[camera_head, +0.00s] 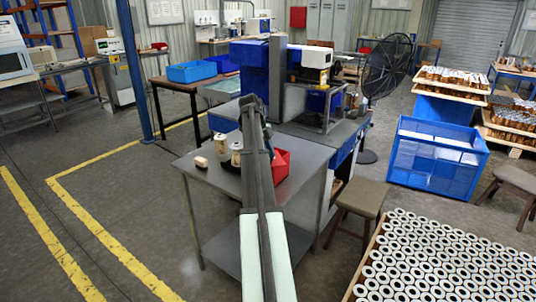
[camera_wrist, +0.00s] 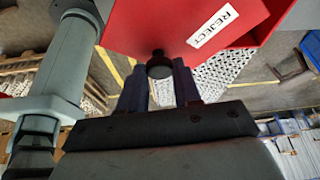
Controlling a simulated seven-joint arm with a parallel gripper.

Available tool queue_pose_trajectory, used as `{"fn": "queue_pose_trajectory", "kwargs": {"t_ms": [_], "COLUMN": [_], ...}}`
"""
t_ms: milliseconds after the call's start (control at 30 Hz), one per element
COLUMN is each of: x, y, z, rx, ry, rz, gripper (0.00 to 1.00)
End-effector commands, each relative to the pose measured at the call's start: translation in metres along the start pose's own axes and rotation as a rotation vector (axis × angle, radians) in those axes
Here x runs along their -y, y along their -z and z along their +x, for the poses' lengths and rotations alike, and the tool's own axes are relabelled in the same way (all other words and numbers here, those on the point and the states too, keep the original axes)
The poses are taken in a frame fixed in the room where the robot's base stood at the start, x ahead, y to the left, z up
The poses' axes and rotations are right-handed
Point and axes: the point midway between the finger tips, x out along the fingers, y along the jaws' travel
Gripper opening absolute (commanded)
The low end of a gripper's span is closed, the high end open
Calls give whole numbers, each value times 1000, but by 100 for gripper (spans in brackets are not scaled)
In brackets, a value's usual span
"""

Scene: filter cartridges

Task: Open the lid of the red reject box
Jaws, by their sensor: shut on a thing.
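The red reject box (camera_head: 282,167) stands on the grey table, partly hidden behind my arm in the head view. In the wrist view the box (camera_wrist: 180,25) fills the top, with a white REJECT label (camera_wrist: 213,26) on its red face. A dark round knob (camera_wrist: 158,69) shows at the box's edge. My gripper (camera_wrist: 160,77) is shut on this knob, one dark finger on each side. A red recess shows to the right of the label. I cannot tell from these views how far the lid is raised.
The grey table (camera_head: 190,170) also holds two cartridges (camera_head: 219,144) and a small tan block (camera_head: 201,162) left of my arm. A machine with a clear guard (camera_head: 318,105) stands behind. A stool (camera_head: 360,196) and a tray of many cartridges (camera_head: 366,285) are at right.

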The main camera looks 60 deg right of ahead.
Motion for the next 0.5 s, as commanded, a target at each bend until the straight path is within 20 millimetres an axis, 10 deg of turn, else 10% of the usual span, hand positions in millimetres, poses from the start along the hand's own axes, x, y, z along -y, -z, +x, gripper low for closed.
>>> {"fn": "queue_pose_trajectory", "kwargs": {"t_ms": [33,67,300,500], "x": [0,0,0,0], "y": [0,0,0,0], "z": [0,0,0,0], "rx": [1,1,0,0], "ry": [1,1,1,1], "rz": [-1,-1,-1,-1], "gripper": [0,35,58,58]}}
